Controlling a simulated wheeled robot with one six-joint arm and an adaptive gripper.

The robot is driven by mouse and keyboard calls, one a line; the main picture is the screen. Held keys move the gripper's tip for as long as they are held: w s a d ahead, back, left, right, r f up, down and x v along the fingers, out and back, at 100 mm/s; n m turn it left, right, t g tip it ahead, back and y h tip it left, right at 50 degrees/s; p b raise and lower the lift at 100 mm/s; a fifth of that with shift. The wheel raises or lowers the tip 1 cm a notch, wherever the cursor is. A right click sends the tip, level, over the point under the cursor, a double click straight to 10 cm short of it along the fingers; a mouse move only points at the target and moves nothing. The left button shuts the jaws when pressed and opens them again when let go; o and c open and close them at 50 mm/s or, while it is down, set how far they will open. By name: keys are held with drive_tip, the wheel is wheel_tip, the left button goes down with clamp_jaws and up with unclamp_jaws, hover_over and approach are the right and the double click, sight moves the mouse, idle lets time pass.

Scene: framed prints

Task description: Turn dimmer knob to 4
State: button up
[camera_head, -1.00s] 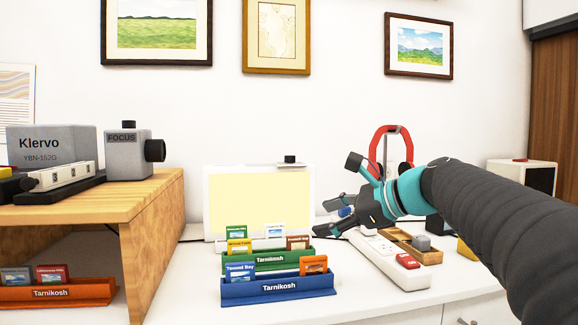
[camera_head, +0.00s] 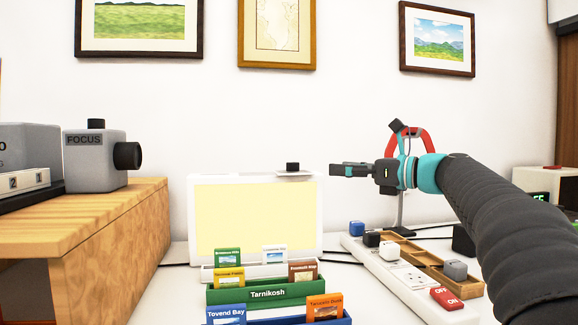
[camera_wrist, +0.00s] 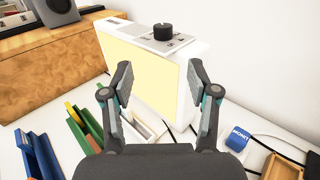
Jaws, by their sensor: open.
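The dimmer knob (camera_head: 292,168) is a small black cylinder on a light plate at the top right of the lit panel (camera_head: 255,218). Nothing touches the knob.
Card racks such as the green one (camera_head: 270,292) stand in front of the panel. A power strip (camera_head: 400,275) with several plugs and a wooden tray (camera_head: 440,272) lie to the right. A wooden stand (camera_head: 110,240) with a FOCUS box (camera_head: 95,160) is at left.

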sight(298, 165)
drive_tip(key=x, duration=1.4)
drive_tip(key=shift+w, duration=0.35)
drive_tip(key=shift+d, duration=0.1)
clamp_jaws()
